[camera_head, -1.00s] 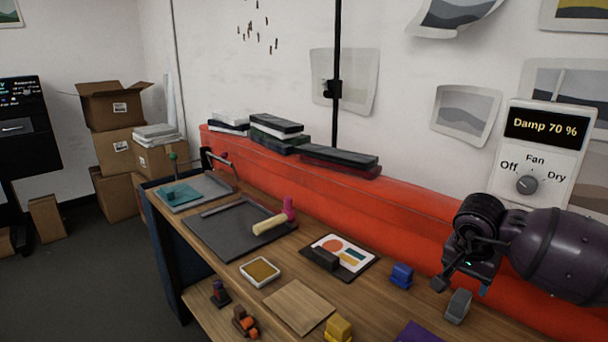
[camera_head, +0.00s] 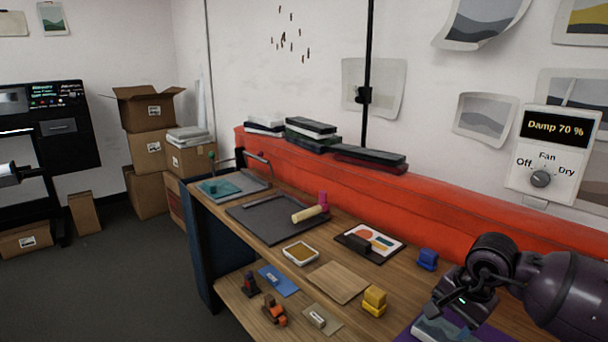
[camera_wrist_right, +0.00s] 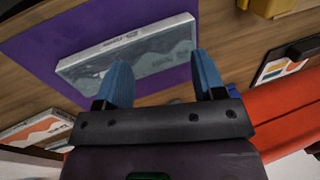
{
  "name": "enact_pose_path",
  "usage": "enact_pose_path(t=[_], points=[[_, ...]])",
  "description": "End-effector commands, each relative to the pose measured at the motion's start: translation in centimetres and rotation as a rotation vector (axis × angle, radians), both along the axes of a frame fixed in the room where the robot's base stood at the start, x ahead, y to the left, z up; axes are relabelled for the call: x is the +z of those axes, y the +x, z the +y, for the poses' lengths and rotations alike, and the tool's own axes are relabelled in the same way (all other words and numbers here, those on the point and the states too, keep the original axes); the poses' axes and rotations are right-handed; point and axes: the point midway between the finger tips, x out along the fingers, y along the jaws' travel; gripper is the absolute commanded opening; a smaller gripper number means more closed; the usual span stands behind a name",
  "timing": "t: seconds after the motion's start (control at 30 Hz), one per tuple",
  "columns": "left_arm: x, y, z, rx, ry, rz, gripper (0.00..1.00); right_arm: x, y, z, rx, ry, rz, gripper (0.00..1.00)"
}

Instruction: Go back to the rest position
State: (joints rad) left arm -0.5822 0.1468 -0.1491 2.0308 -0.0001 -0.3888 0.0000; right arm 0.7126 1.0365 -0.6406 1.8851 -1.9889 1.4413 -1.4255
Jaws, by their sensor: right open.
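My right gripper (camera_head: 455,300) comes in from the right in the head view, above the right part of the wooden workbench (camera_head: 350,312). In the right wrist view its two blue fingers (camera_wrist_right: 163,75) are spread apart with nothing held between them. Beyond them a flat pack with a grey wave picture (camera_wrist_right: 130,50) lies on a purple mat (camera_wrist_right: 50,22). In the head view the pack (camera_head: 445,331) shows partly, below the gripper. My left gripper is not in view.
On the bench are a dark board (camera_head: 265,220) with a roller (camera_head: 309,214), a yellow block (camera_head: 374,299) and a blue block (camera_head: 428,259). A fan panel (camera_head: 548,186) reading "Damp 70 %" hangs on the wall.

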Motion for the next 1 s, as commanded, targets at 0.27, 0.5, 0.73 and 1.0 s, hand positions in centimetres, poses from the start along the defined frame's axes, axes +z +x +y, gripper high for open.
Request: enact_pose_path(t=[0.27,0.5,0.73,1.0], points=[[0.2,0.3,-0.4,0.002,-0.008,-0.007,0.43,-1.3,-4.6,11.3,-0.161,0.65,0.11,0.63],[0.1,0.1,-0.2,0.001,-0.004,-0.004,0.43,2.6,-7.4,17.1,-0.478,1.276,0.312,0.63],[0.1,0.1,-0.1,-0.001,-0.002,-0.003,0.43,6.4,-7.6,16.4,-0.894,1.821,0.564,0.63],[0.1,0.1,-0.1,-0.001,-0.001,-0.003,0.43,6.1,-7.5,10.0,-1.507,2.374,0.888,0.63]])
